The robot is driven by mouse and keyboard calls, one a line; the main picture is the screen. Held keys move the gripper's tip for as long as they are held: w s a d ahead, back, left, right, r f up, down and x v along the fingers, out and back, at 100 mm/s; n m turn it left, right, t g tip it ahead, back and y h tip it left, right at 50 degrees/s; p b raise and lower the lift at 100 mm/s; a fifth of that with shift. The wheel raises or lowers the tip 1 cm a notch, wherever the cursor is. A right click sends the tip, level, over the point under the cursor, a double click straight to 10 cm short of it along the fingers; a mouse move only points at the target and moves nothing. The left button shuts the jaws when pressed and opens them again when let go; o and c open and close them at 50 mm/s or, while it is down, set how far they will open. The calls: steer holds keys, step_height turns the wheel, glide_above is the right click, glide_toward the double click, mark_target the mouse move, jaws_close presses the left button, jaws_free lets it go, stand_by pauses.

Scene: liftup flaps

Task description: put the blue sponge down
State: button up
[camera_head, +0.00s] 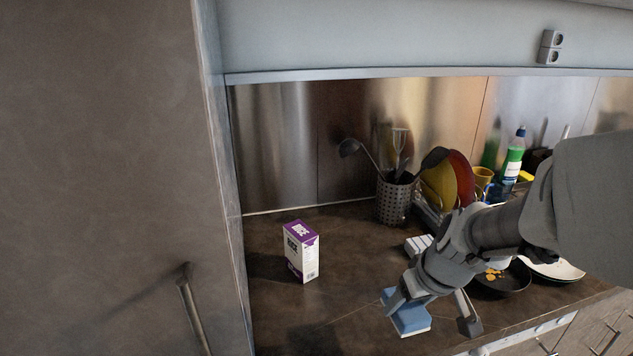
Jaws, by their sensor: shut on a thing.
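The blue sponge (408,318) is a blue block with a pale edge low in the camera_head view, right of the middle. My gripper (432,313) reaches in from the right and is shut on the sponge. The left finger covers part of the sponge's top. The sponge is over the brown countertop (350,310), near its front edge. I cannot tell whether its underside touches the counter.
A white and purple rice box (301,252) stands left of the sponge. A perforated utensil holder (394,200), racked plates (440,186) and a dark pan (503,281) lie behind and right. A tall cabinet (110,170) bounds the left. The counter between box and sponge is clear.

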steer(key=w+a+f, duration=0.1)
steer(key=w+f, duration=0.1)
steer(key=w, duration=0.1)
steer(key=w+a+f, duration=0.2)
steer(key=w, duration=0.2)
steer(key=w+a+f, duration=0.1)
steer(key=w+f, duration=0.2)
steer(key=shift+w+a, duration=0.15)
steer(key=shift+a, duration=0.2)
steer(key=shift+f, duration=1.9)
steer(key=shift+f+b, duration=0.2)
steer(key=shift+b, duration=0.25)
steer(key=o, duration=1.4)
steer(key=shift+o, duration=0.2)
steer(key=shift+r, duration=0.1)
